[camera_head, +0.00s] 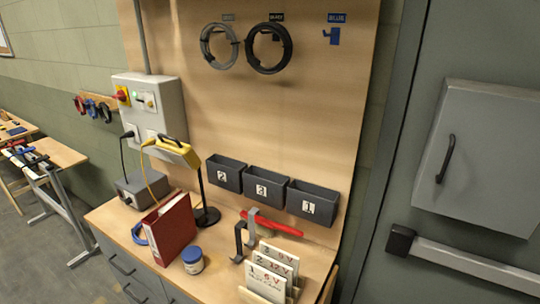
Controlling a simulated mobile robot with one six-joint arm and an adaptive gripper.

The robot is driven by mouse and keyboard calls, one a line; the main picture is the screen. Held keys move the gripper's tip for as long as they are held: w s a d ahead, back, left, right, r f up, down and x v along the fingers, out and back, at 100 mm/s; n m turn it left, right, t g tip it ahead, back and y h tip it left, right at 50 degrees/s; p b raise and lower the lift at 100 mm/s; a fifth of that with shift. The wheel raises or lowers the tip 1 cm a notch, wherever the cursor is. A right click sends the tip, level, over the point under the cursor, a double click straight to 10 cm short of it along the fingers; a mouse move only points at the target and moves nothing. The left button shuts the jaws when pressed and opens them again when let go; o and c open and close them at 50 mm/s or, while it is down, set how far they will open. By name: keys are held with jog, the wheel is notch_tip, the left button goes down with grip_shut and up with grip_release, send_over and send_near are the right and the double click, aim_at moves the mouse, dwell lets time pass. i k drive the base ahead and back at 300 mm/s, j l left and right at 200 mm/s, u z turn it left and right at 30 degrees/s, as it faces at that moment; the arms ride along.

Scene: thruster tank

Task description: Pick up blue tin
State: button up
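The blue tin (192,261) is a small round container with a blue lid and a pale label. It stands upright near the front edge of the wooden workbench (212,285), just right of the lower end of a red binder (171,229). The binder stands close beside it, and I cannot tell whether they touch. The top and front of the tin show clearly. My gripper is not in view.
Numbered cards (272,271) stand right of the tin, with a dark hook-shaped piece (239,240) behind them. A black lamp-like stand (206,214) and a red tool (272,222) are farther back. Dark bins (268,187) hang on the back panel. Some bench is clear right of the tin.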

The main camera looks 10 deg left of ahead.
aim_at(191, 255)
jog(key=u, duration=1.3)
jog(key=i+l+u, duration=0.45)
jog(key=l, duration=0.25)
jog(key=l+u, duration=0.2)
jog(key=l, duration=0.15)
jog(key=i, duration=0.05)
